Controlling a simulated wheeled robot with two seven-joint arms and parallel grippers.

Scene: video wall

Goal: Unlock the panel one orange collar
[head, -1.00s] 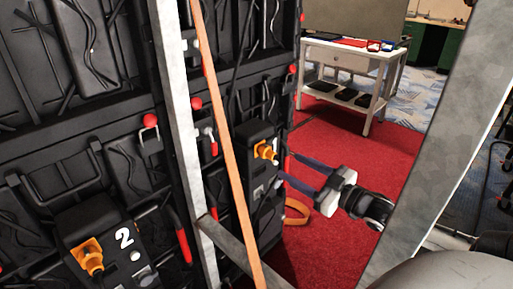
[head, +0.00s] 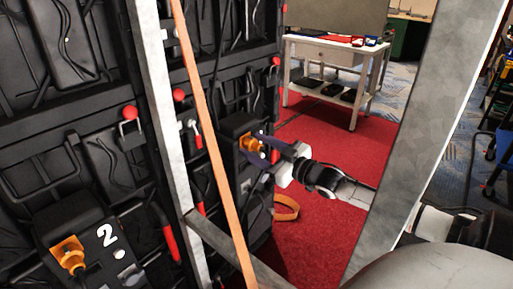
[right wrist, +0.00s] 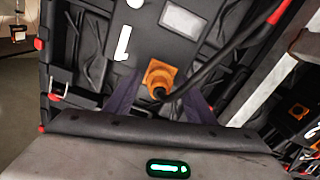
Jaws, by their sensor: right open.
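The orange collar (head: 250,143) of panel one sits on a black box (head: 238,125) on the back of the video wall. In the right wrist view the collar (right wrist: 160,76) is near the middle, with a black plug and cable at its centre and a white number 1 (right wrist: 122,43) to its upper left. My right gripper (head: 262,156) is open, its dark fingers pointing at the box. In the right wrist view its fingers (right wrist: 160,95) lie on either side of the collar; I cannot tell whether they touch it. My left gripper is not in view.
A second orange collar (head: 68,255) sits on the box marked 2 at lower left. A grey metal post (head: 170,120) and an orange strap (head: 205,120) stand before the wall. A grey beam (head: 420,130) is at right. A white table (head: 335,55) stands behind on red carpet.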

